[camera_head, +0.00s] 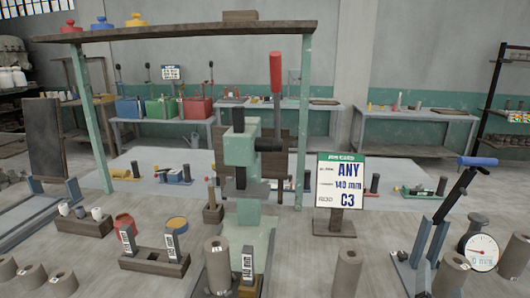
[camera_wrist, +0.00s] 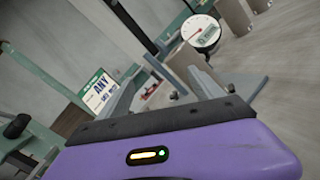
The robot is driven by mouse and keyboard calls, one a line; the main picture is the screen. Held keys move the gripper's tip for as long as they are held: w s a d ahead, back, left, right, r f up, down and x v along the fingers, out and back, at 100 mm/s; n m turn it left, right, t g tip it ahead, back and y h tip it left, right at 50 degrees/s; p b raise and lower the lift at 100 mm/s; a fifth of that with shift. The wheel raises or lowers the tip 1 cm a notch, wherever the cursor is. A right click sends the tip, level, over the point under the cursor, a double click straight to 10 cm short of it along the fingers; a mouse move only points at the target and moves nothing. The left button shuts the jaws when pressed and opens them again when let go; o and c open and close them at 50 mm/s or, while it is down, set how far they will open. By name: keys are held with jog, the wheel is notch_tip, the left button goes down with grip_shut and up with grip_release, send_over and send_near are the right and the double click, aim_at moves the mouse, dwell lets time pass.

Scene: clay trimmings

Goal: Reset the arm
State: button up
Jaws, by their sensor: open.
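A green press (camera_head: 241,155) stands in the middle of the near table in the head view. Its lever with a red handle (camera_head: 276,72) points nearly straight up. To the right, a grey-blue lever frame (camera_head: 420,245) carries a slanted lever with a blue handle (camera_head: 478,161), raised toward the upper right. My gripper (camera_wrist: 186,86) shows only in the wrist view, with its purple body at the bottom and its jaws apart. I see nothing held between them. Beyond it, the sign and the dial show at a tilt. My gripper is not visible in the head view.
A sign (camera_head: 340,185) reads ANY, 140 mm, C3. A round dial (camera_head: 482,252) stands at right, also in the wrist view (camera_wrist: 201,33). Clay cylinders (camera_head: 217,266), wooden blocks (camera_head: 154,262) and an overhead shelf (camera_head: 180,31) crowd the near table. Benches (camera_head: 412,116) line the back wall.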

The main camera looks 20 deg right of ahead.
jog(key=s+a+f+m+t+y, duration=0.2)
jog(key=a+m+t+y, duration=0.15)
jog(key=a+m, duration=0.5)
jog(key=s+a+f+m+t+y, duration=0.15)
jog(key=a+m+y, duration=0.35)
jog(key=a, duration=0.6)
jog(key=s+a+f+m+y, duration=0.1)
jog(key=s+a+m+y, duration=0.1)
jog(key=s+a, duration=0.4)
jog(key=s+a+f+m+g+y, duration=0.1)
jog(key=s+a+f+m+y, duration=0.1)
jog(key=s+a, duration=0.4)
jog(key=s+m+y, duration=0.1)
jog(key=s+y, duration=0.1)
jog(key=s, duration=0.2)
jog(key=shift+f, duration=0.15)
